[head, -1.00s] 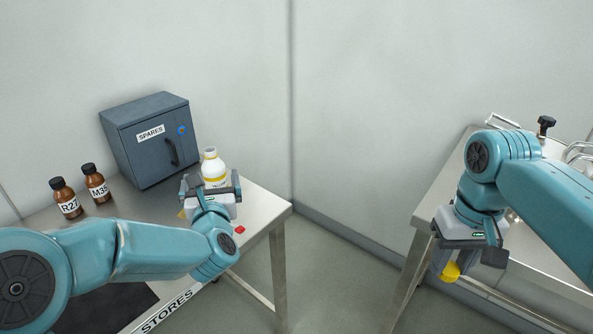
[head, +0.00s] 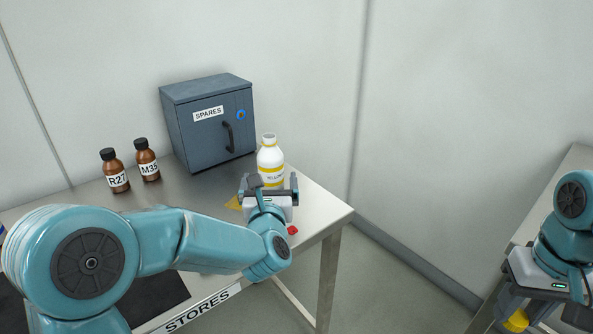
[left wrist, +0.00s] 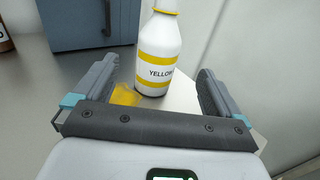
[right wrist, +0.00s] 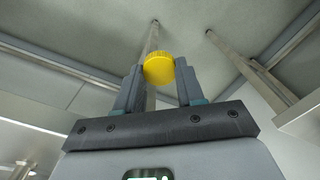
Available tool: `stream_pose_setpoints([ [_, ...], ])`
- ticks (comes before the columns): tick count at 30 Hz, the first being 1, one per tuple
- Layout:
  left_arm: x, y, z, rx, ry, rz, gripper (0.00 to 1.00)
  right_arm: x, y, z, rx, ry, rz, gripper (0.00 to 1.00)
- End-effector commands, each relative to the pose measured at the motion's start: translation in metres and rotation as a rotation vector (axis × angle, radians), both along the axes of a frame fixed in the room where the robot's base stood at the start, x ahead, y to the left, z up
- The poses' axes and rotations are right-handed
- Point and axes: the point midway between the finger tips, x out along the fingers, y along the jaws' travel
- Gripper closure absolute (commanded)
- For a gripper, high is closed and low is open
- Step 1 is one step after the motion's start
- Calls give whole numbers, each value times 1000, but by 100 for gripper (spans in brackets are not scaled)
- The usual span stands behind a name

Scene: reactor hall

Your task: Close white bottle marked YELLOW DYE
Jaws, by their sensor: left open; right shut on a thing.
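The white bottle (head: 270,162) with yellow bands stands upright on the steel table, its top without a cap. In the left wrist view the bottle (left wrist: 158,50) shows the word YELLOW; the rest of the label is not readable there. My left gripper (head: 268,187) is open just in front of the bottle, its fingers (left wrist: 153,85) on either side and not visibly touching it. My right gripper (right wrist: 159,75) is shut on a yellow ribbed cap (right wrist: 158,68). In the head view the cap (head: 516,320) is low at the right, well away from the bottle.
A grey SPARES cabinet (head: 207,125) stands behind and left of the bottle. Brown bottles R27 (head: 115,172) and M35 (head: 147,160) stand left of it. A yellow patch (left wrist: 124,95) lies by the bottle's base. A red object (head: 292,230) lies near the table edge.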

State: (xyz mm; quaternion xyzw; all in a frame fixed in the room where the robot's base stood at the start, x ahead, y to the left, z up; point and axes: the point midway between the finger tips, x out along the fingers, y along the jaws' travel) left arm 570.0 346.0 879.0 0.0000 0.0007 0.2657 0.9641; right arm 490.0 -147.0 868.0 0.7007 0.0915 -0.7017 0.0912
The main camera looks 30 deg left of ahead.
Motion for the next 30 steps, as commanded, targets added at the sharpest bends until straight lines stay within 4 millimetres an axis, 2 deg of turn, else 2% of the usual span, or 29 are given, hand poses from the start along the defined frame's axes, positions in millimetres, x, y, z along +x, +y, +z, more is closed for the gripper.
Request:
stream_pose_setpoints([
  [3, 20, 13, 1, 0, 0, 3, 2, 1, 0, 4, 0, -1, 0, 90],
  [9, 47, 29, 1, 0, 0, 3, 2, 3, 1, 7, 0, 0, 0, 90],
  [22, 56, 34, 1, 1, 1, 1, 2, 5, 2, 8, 0, 0, 0, 90],
  [30, 89, 54, 4, 1, 0, 3, 2, 5, 2, 15, 0, 0, 0, 90],
])
